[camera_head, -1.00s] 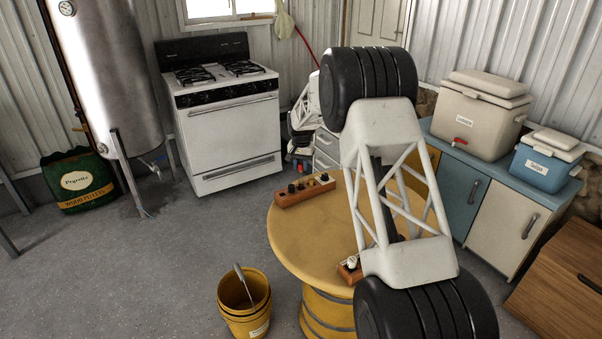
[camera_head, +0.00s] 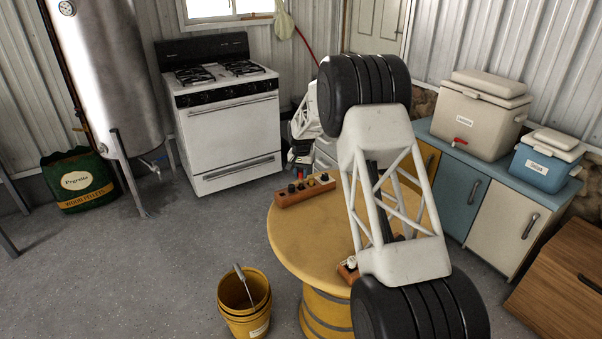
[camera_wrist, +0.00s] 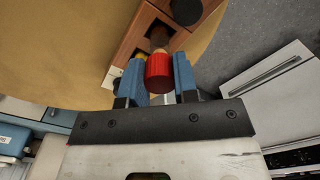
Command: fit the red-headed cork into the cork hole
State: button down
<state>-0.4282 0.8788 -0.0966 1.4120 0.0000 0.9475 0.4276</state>
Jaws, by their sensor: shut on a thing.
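The red-headed cork (camera_wrist: 159,73) is between the blue fingers of my gripper (camera_wrist: 160,76) in the wrist view. The gripper is shut on it. Its narrower brown end points to a wooden block (camera_wrist: 132,43) with square dark recesses. One recess (camera_wrist: 156,29) lies just beyond the cork's end; I cannot tell whether the end is above it or inside it. In the head view, a wooden block (camera_head: 287,199) with dark, yellow and white pieces sits on the far left of the round yellow table (camera_head: 300,235).
A dark round piece (camera_wrist: 186,9) stands on the block beside the recess. A second wooden block (camera_head: 346,272) with a white piece is partly behind my arm. A yellow bucket (camera_head: 243,305) stands on the floor. A white stove (camera_head: 228,125) is behind the table.

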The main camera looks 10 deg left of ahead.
aim_at(301, 171)
jog(key=shift+f, duration=0.5)
jog(key=c, duration=0.9)
grip_release()
notch_tip(301, 171, up, 13)
jog(key=shift+r, duration=0.15)
dwell(0.6)
